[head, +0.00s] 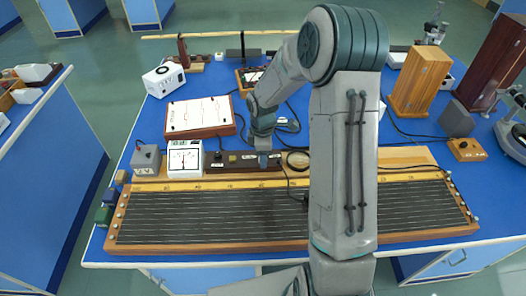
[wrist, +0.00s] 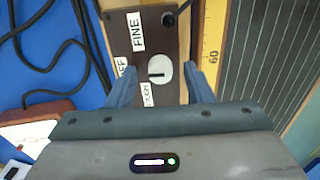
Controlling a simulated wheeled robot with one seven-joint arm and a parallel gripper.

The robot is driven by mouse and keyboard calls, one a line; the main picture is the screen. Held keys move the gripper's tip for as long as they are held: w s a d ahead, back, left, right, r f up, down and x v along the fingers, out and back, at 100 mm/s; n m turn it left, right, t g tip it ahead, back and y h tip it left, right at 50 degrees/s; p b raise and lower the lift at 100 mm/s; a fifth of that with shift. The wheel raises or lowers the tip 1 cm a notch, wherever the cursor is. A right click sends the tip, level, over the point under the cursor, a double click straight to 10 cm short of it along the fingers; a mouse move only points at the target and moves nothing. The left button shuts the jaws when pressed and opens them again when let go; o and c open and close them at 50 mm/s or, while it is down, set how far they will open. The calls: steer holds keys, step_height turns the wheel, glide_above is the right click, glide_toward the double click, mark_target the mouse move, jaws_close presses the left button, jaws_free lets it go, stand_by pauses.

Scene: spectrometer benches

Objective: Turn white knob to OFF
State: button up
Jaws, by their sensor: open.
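The white knob (wrist: 161,68) is a round disc with a short black mark on a dark brown box (wrist: 170,30). The mark lies roughly crosswise in the wrist view. White labels sit around the knob: FINE (wrist: 136,32) above left, one ending in FF (wrist: 123,66) at left, partly hidden by a finger, and one ending in UGH (wrist: 148,94) below, partly hidden. My gripper (wrist: 160,70) is open, with one finger on each side of the knob and gaps visible between. In the head view my gripper (head: 264,160) is over the brown box (head: 235,167); the knob is hidden there.
A long wire board (head: 210,215) with a scale lies in front of the box. A white meter (head: 185,158) and grey block (head: 147,160) stand left. A white-topped board (head: 200,115) lies behind. Black cables (wrist: 75,45) run over the blue bench.

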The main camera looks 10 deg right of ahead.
step_height(320, 180, up, 14)
steer(key=b, duration=0.1)
stand_by(0.4)
steer(key=shift+f, duration=0.1)
steer(key=s+r+m+t, duration=0.1)
steer(key=s+r+m, duration=0.2)
steer(key=s+m, duration=0.5)
steer(key=s+r+m+t, duration=0.2)
steer(key=s+m, duration=0.5)
steer(key=s, duration=0.8)
steer(key=shift+r+m, duration=0.4)
